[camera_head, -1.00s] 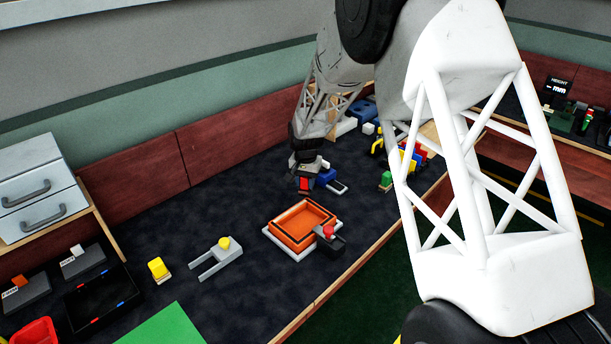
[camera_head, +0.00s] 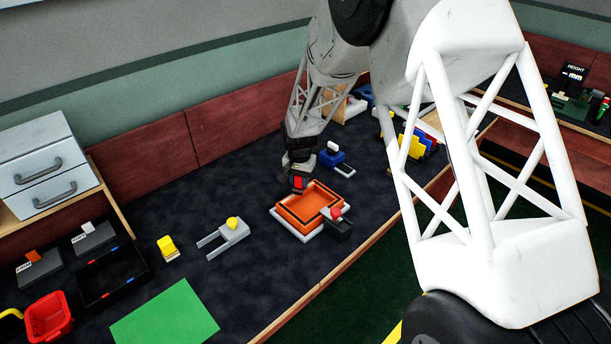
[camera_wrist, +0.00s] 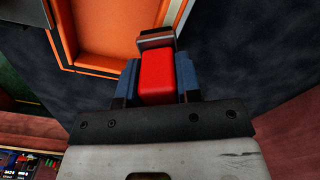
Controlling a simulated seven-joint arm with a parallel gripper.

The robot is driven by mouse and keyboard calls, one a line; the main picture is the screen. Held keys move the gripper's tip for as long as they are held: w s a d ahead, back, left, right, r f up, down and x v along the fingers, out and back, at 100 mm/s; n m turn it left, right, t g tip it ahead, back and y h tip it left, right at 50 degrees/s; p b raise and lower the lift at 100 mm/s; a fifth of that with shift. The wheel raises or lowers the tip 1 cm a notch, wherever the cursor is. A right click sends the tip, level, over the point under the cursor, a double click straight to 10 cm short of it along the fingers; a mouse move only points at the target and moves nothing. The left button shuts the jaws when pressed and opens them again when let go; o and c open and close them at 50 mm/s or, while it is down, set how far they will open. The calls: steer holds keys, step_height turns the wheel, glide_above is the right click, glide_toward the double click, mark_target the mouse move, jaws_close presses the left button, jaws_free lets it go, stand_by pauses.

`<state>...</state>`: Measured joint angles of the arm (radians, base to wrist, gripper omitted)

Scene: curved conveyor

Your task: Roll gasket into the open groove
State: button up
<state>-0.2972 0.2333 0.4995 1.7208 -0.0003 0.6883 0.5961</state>
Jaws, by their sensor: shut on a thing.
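An orange open box (camera_head: 293,217) with a black line along its rim sits on a white base in the head view. The orange box also shows at the top of the wrist view (camera_wrist: 108,30). My gripper (camera_head: 299,178) is at the box's back left corner. It is shut on a red-handled tool (camera_wrist: 157,77), with a blue finger on each side of the red block. The tool's grey end (camera_wrist: 155,38) overlaps the box's rim in the wrist view; I cannot tell whether it touches. Whether the black line is gasket or groove is unclear.
A dark block with a red knob (camera_head: 338,225) stands against the box's right side. A grey fork-shaped fixture (camera_head: 228,236) with a yellow knob lies to the left. A blue fixture (camera_head: 330,158) stands behind. Dark bench between is clear; its front edge runs close to the box.

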steer(key=shift+s+a, duration=2.8)
steer(key=shift+w+d, duration=5.1)
steer(key=shift+d, duration=0.05)
step_height(320, 180, up, 8)
steer(key=shift+s, duration=0.1)
steer(key=s+d+f+m, duration=0.2)
steer(key=s+d+f, duration=0.1)
steer(key=s+d, duration=0.5)
steer(key=s+d+f+m, duration=0.3)
steer(key=s+d+f, duration=0.1)
steer(key=s+d, duration=0.4)
steer(key=shift+d+f+m, duration=0.2)
steer(key=shift+d+m, duration=0.1)
steer(key=shift+d, duration=0.75)
